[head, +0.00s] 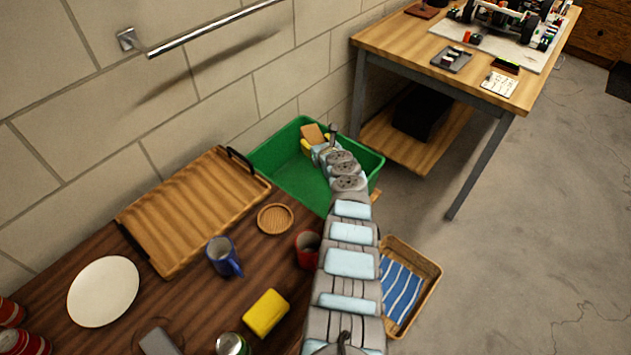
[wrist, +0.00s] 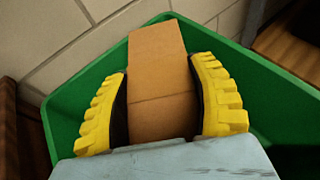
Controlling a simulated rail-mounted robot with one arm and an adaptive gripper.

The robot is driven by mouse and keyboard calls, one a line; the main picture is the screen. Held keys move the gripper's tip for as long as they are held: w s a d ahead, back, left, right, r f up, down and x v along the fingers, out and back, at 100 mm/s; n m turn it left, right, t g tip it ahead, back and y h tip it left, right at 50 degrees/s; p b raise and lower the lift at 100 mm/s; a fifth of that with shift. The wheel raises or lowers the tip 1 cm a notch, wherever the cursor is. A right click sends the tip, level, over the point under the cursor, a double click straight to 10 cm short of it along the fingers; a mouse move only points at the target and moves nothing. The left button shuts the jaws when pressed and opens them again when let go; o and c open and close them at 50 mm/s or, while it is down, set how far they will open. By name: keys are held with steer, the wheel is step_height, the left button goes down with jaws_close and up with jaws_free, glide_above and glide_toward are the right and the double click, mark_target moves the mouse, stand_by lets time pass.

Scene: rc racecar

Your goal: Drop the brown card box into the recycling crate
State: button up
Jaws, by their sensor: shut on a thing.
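The brown card box (wrist: 158,80) is between the yellow fingers of my gripper (wrist: 160,108) in the wrist view, with both fingers against its sides. In the head view the box (head: 312,133) shows as a small tan patch at the end of my arm. The green recycling crate (head: 282,166) stands on the far side of the dark wooden table, against the wall. My gripper (head: 309,146) is over the crate, and the crate's green walls surround the box in the wrist view (wrist: 100,83). The box's lower end is hidden, and I cannot tell its height above the crate floor.
A wooden tray (head: 190,207), blue mug (head: 222,256), red mug (head: 306,249), round coaster (head: 275,219), white plate (head: 103,291) and yellow block (head: 265,313) are on the table. A basket with a striped cloth (head: 401,292) lies right of my arm. A workbench (head: 400,40) stands beyond the crate.

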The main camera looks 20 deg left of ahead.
steer(key=shift+f+b, duration=1.45)
steer(key=shift+f, duration=0.45)
steer(key=o, duration=1.1)
steer(key=shift+s+d+f, duration=0.1)
steer(key=shift+s+d, duration=0.05)
steer(key=shift+d, duration=0.05)
